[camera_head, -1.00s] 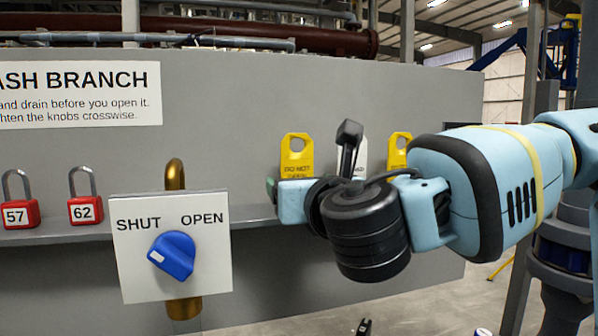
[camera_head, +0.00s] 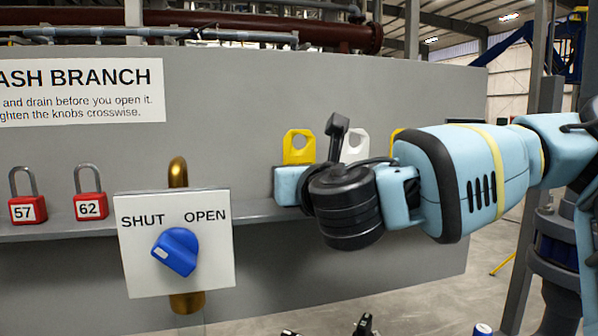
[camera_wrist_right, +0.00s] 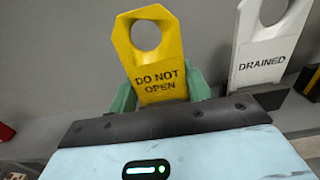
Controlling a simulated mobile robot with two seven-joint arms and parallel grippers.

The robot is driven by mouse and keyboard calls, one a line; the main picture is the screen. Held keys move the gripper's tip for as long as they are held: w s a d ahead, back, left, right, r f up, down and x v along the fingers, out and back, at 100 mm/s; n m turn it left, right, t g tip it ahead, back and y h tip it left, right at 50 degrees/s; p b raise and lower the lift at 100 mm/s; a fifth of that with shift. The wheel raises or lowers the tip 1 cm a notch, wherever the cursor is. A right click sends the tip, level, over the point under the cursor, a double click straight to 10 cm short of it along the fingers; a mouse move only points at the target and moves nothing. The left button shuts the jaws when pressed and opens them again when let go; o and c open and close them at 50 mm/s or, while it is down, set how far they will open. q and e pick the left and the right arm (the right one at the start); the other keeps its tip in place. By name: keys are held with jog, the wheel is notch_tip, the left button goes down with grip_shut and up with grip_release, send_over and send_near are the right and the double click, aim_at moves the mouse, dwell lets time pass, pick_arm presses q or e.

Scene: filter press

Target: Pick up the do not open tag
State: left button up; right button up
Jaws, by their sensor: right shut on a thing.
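The yellow do not open tag (camera_wrist_right: 160,78) stands upright, slightly tilted, between the green fingers of my right gripper (camera_wrist_right: 160,95) in the right wrist view. The gripper is shut on its lower part. In the head view the tag's holed top (camera_head: 299,146) shows above my right gripper (camera_head: 291,185), which is at the grey ledge; its lower part is hidden. I cannot tell if the tag still touches the ledge. My left gripper is not in view.
A white DRAINED tag (camera_wrist_right: 268,45) stands right of the held tag, and another yellow tag (camera_head: 396,136) is mostly hidden behind my arm. Red padlocks 57 (camera_head: 27,208) and 62 (camera_head: 90,204) stand on the ledge at left. A panel with a blue knob (camera_head: 176,252) stands between.

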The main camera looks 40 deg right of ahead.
jog(key=shift+r, duration=0.1)
jog(key=shift+r, duration=0.5)
notch_tip(320, 180, up, 2)
jog(key=shift+r, duration=0.15)
jog(key=r+v, duration=0.1)
jog(key=v, duration=0.6)
jog(key=b, duration=0.4)
send_near(300, 152)
jog(key=shift+s+a+r, duration=0.8)
jog(key=shift+s+a, duration=0.55)
jog(key=shift+s, duration=1.05)
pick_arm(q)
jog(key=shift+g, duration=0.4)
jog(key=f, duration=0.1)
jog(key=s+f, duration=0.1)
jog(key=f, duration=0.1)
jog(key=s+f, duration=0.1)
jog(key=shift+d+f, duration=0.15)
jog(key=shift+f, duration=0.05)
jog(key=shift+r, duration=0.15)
pick_arm(e)
jog(key=shift+r, duration=0.25)
